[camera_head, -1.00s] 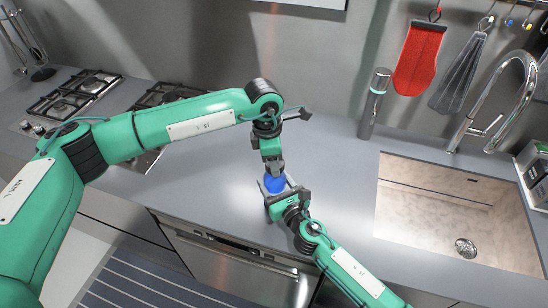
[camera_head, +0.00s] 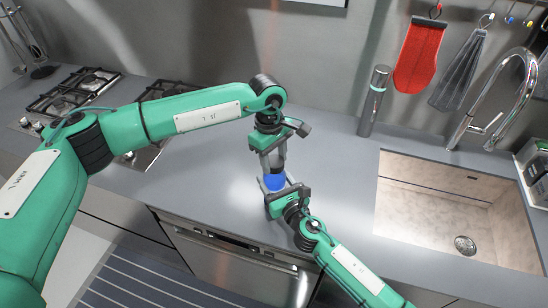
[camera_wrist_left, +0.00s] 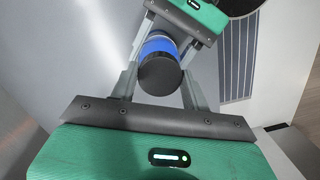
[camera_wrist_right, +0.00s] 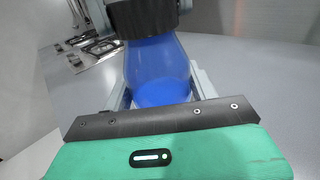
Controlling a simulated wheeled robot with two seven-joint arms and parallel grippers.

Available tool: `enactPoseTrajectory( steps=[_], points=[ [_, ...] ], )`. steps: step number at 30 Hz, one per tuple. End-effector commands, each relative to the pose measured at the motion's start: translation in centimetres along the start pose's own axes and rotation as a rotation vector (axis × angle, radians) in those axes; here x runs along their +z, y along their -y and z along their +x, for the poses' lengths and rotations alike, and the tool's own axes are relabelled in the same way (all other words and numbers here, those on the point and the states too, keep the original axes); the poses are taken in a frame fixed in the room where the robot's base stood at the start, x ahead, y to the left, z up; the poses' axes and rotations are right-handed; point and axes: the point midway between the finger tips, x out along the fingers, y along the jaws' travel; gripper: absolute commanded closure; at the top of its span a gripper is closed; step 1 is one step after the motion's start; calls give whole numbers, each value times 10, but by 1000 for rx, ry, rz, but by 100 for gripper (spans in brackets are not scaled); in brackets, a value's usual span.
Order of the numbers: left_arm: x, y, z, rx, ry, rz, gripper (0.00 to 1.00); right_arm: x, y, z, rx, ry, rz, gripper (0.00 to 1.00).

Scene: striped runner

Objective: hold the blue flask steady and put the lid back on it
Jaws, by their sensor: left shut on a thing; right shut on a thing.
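The blue flask (camera_head: 274,182) is over the counter, left of the sink. My right gripper (camera_head: 276,193) is shut on it from below right, and the flask fills the space between its fingers in the right wrist view (camera_wrist_right: 157,75). The dark, round lid (camera_wrist_left: 160,75) is between the fingers of my left gripper (camera_head: 272,162), which is shut on it. The lid is in line with the flask's top end and appears to touch it. Whether it is fully seated I cannot tell. The grippers hide part of both in the head view.
The sink (camera_head: 450,215) and tap (camera_head: 500,100) are to the right. A grey cylinder (camera_head: 374,100) stands at the back. A red mitt (camera_head: 417,55) hangs on the wall. Gas burners (camera_head: 80,92) are at the left. The counter around the grippers is clear.

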Motion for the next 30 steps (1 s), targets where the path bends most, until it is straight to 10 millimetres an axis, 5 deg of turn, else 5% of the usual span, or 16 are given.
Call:
enactPoseTrajectory(
  steps=[30],
  points=[
    [1, -3, -1, -203, -6, 1670, 74, -2, 1, 0, -2, -3, 0, 100]
  ],
)
